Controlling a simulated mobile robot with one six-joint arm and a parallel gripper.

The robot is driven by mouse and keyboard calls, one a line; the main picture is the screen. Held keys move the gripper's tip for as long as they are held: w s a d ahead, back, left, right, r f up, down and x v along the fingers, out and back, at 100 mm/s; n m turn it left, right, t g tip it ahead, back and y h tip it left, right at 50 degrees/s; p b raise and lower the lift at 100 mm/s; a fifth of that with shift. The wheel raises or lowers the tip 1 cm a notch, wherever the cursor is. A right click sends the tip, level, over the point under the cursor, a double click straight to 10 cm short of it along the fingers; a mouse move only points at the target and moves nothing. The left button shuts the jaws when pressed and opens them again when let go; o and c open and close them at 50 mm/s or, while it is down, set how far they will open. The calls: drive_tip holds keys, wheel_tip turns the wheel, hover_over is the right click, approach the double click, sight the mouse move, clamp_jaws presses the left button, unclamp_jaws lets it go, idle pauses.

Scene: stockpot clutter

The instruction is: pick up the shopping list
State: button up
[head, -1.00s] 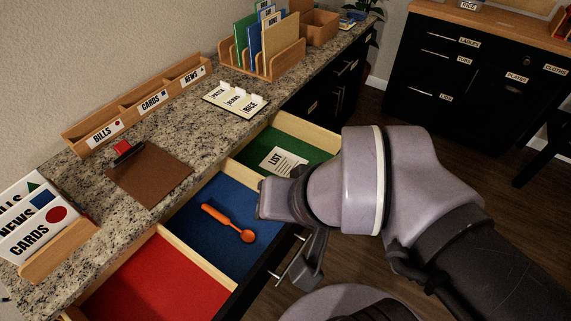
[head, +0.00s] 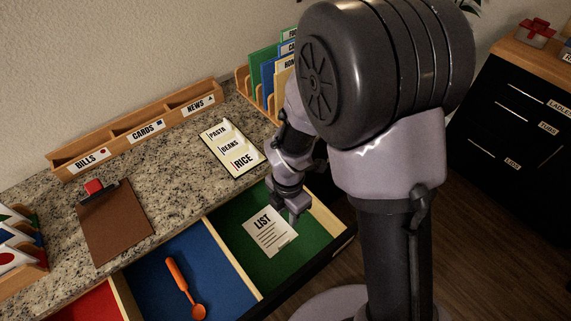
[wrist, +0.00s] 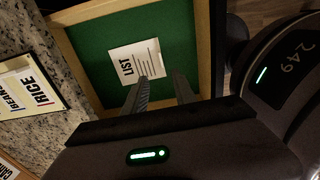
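The shopping list is a white sheet headed LIST (head: 268,232). It lies flat in the green-lined drawer compartment (head: 240,264). It also shows in the wrist view (wrist: 135,60), where its lower edge is near the fingertips. My gripper (head: 292,212) is over the green compartment, at the right end of the list in the head view. In the wrist view the two fingers (wrist: 162,85) are apart with nothing between them. I cannot tell how high the fingertips are above the paper.
The blue compartment (head: 220,272) holds an orange spoon (head: 183,287). Wooden drawer walls (wrist: 202,50) border the green compartment. On the granite counter are a PASTA, BEANS and RICE card holder (head: 232,148), a brown clipboard (head: 115,225) and a labelled wooden sorter (head: 135,132).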

drive_tip(key=b, duration=0.5)
hover_over(284, 243)
wheel_tip(284, 243, down, 12)
drive_tip(key=shift+d+r, duration=0.1)
drive_tip(key=shift+r, duration=0.15)
wheel_tip(284, 243, down, 6)
drive_tip(key=b, duration=0.3)
drive_tip(key=shift+b, duration=0.4)
drive_tip(key=shift+r, duration=0.15)
clamp_jaws()
